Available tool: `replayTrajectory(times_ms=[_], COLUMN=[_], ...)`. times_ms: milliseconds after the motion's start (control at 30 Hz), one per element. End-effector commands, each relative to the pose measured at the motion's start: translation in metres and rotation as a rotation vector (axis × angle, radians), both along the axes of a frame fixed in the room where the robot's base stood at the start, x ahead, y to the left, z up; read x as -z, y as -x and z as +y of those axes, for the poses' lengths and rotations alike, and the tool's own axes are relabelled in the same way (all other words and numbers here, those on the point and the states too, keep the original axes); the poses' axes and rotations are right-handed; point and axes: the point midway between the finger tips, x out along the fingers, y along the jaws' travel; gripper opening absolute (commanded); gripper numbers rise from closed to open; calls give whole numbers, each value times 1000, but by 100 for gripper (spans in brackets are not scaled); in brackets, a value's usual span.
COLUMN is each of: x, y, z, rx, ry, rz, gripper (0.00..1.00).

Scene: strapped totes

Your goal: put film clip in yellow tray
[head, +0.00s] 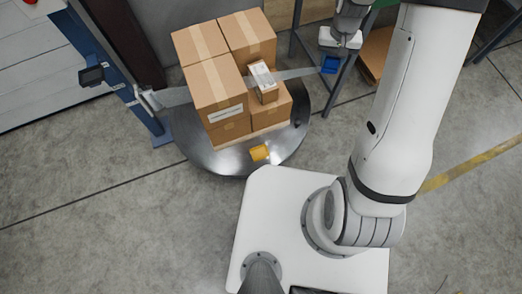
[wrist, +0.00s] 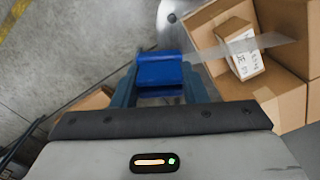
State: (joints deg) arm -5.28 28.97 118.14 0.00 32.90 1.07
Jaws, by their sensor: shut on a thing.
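The film clip (head: 329,64) is a small blue block, and it also shows in the wrist view (wrist: 160,70). My gripper (wrist: 160,88) is shut on it, with a finger on each side. In the head view my gripper (head: 334,50) is at the upper right, to the right of the boxes and above the floor. A small yellow thing (head: 259,152), likely the yellow tray, sits at the front of the round metal turntable (head: 220,162). It is well below and left of the clip in the picture; its inside is too small to make out.
Brown cartons (head: 216,85) are stacked on the turntable, with a small labelled box (head: 262,76) on one. A translucent film strip (head: 295,73) runs past them to near the clip. A blue post (head: 118,85) stands left. Floor in front is clear.

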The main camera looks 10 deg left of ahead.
Motion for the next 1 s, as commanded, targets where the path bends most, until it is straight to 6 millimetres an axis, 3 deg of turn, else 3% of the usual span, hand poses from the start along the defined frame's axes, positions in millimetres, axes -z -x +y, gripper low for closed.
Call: replayTrajectory(times_ms=[33, 100, 367, 600, 800, 1000], x=[38, 71, 184, 283, 342, 366], y=[5, 12, 48, 91, 123, 139], z=[15, 35, 103, 154, 182, 193], rx=[-31, -71, -219, -353, -441, -481], ry=[0, 0, 1, 1, 1, 0], rz=[5, 4, 4, 3, 2, 0], gripper=[17, 17, 17, 17, 17, 17])
